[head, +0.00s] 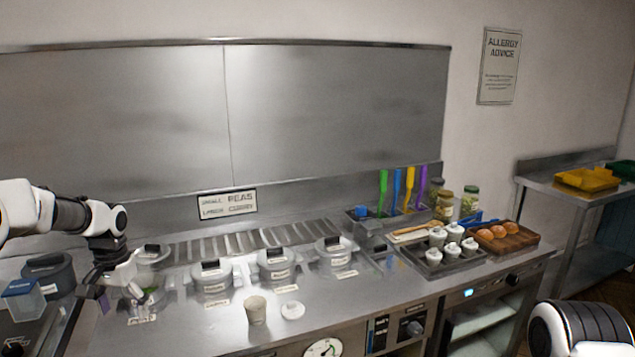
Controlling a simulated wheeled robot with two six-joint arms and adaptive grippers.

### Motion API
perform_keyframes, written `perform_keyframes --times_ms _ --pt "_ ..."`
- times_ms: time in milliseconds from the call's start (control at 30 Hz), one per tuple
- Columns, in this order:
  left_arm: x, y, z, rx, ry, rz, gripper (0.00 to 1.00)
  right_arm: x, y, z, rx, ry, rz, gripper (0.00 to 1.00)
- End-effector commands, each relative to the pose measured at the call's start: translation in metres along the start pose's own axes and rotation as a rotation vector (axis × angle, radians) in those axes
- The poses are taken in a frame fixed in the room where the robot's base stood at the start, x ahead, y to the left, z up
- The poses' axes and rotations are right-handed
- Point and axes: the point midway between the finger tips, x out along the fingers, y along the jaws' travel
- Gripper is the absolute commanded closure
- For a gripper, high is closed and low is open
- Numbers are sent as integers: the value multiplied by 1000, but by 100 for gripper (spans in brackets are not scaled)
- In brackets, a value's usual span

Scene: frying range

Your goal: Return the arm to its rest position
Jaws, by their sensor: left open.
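My left arm (75,215) comes in from the left over the counter. I cannot tell whether the gripper touches the pot. Part of my right arm (585,330) shows at the bottom right corner; its gripper is out of view.
Several lidded pots (211,276) line the steel counter (190,335). A paper cup (256,310) and a white lid (292,310) stand in front. A tray of lidded cups (437,255) and a wooden tray of buns (525,238) are at right. A plastic tub (23,300) is at left.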

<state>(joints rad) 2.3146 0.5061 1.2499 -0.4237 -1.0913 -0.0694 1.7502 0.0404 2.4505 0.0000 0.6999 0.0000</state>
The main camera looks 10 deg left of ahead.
Motion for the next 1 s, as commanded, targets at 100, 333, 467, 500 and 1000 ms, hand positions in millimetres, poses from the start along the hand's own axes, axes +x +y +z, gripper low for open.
perform_keyframes --times_ms 100,333,467,500,1000 --pt "27 12 7 28 -64 -22 15 0 0 0 -1 1 0 60" --pt "88 48 42 100 -226 -38 15 0 0 0 -1 1 0 60" --pt "134 77 72 148 -314 -34 15 0 0 0 0 0 0 60" --pt "150 88 85 165 -341 -31 15 0 0 0 0 0 0 60" --pt "309 219 376 142 -278 46 15 0 0 0 0 0 0 60"
